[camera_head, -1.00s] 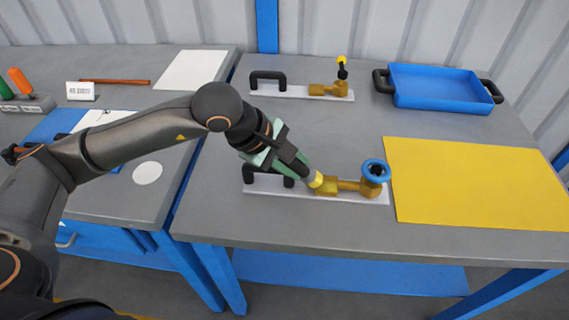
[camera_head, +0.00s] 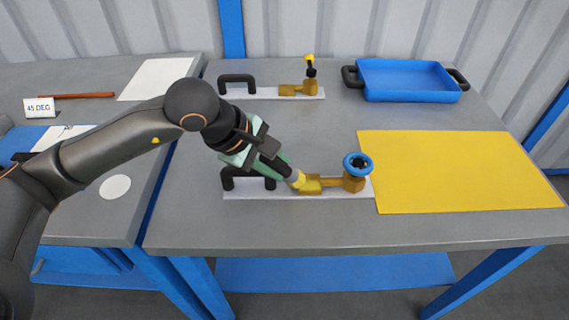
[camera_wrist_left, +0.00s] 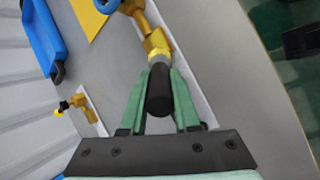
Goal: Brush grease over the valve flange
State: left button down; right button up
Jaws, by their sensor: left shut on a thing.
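A brass valve (camera_head: 332,182) with a blue handwheel (camera_head: 357,164) lies on a pale plate (camera_head: 245,194) with a black handle at the near side of the table. My left gripper (camera_head: 282,168) comes down at a slant over the plate and is shut on a brush. In the left wrist view the brush's black handle (camera_wrist_left: 160,92) sits between the green fingers. The brush's pale tip (camera_head: 298,180) is at the valve's left-end flange (camera_head: 311,185) and seems to touch it; the flange also shows in the left wrist view (camera_wrist_left: 156,42). Grease cannot be made out. My right gripper is not seen.
A second brass valve (camera_head: 291,90) with a black and yellow lever stands on its own plate behind. A blue tray (camera_head: 412,80) with black handles is at the back right, a yellow mat (camera_head: 450,172) at the right. The table's middle is clear. A side table (camera_head: 85,205) adjoins left.

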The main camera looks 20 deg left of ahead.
pick_arm(q)
jog(key=shift+s+a+r, duration=0.1)
jog(key=shift+s+a, duration=0.05)
jog(key=shift+a, duration=0.55)
jog(key=shift+s+a+b, duration=0.15)
jog(key=shift+a+b, duration=0.65)
jog(key=shift+b, duration=0.05)
jog(key=shift+s+a+b, duration=0.2)
jog(key=shift+a+b, duration=0.2)
jog(key=shift+a, duration=0.3)
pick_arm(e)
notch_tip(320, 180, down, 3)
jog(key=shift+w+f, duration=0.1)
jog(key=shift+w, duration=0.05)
pick_arm(q)
notch_tip(320, 180, up, 6)
jog(key=p, duration=0.4)
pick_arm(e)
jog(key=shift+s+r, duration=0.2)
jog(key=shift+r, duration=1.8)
pick_arm(q)
jog(key=shift+r, duration=0.1)
